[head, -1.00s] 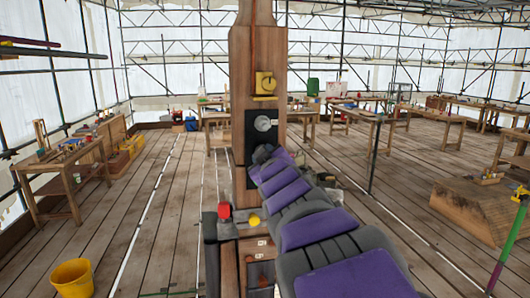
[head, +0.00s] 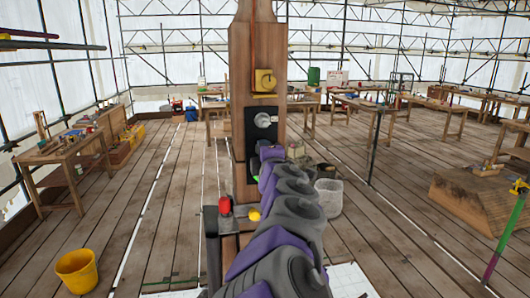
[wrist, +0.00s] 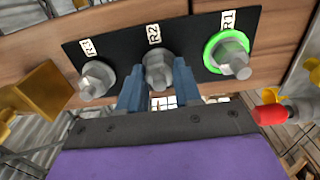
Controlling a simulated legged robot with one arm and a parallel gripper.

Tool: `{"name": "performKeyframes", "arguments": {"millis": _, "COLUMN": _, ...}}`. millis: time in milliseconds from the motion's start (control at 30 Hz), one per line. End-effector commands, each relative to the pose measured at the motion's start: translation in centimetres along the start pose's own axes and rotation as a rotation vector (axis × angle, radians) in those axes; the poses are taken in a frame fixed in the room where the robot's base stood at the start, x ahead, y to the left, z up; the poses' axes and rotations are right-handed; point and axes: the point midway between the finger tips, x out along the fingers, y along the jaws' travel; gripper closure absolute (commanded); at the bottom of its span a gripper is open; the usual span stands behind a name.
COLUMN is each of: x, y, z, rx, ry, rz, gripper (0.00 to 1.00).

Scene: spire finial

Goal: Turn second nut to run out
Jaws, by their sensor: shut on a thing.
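Three metal hex nuts sit in a row on a black plate (wrist: 190,43) in the wrist view, with tags R3, R2 and R1. My gripper (wrist: 158,90) is at the middle nut, R2 (wrist: 158,70). Its two blue-grey fingers are closed on either side of this nut, which is partly hidden between them. The R3 nut (wrist: 97,78) is to the left, bare. The R1 nut (wrist: 230,55) is to the right with a bright green ring around it.
A red-tipped part (wrist: 268,114) is right of the gripper. A yellow bucket (head: 77,272) stands left on open floor.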

Motion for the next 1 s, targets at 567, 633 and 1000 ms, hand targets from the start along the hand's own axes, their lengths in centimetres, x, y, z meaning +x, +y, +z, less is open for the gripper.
{"name": "performKeyframes", "arguments": {"millis": 567, "x": 0.04, "y": -0.56, "z": 0.08, "rx": -0.276, "ry": 0.0, "rz": -0.007, "gripper": 0.97}}
{"name": "performKeyframes", "arguments": {"millis": 633, "x": 0.05, "y": -0.61, "z": 0.09, "rx": -0.284, "ry": -0.001, "rz": -0.008, "gripper": 0.97}}
{"name": "performKeyframes", "arguments": {"millis": 1000, "x": 0.08, "y": -0.74, "z": 0.08, "rx": -0.29, "ry": 0.0, "rz": -0.01, "gripper": 0.97}}
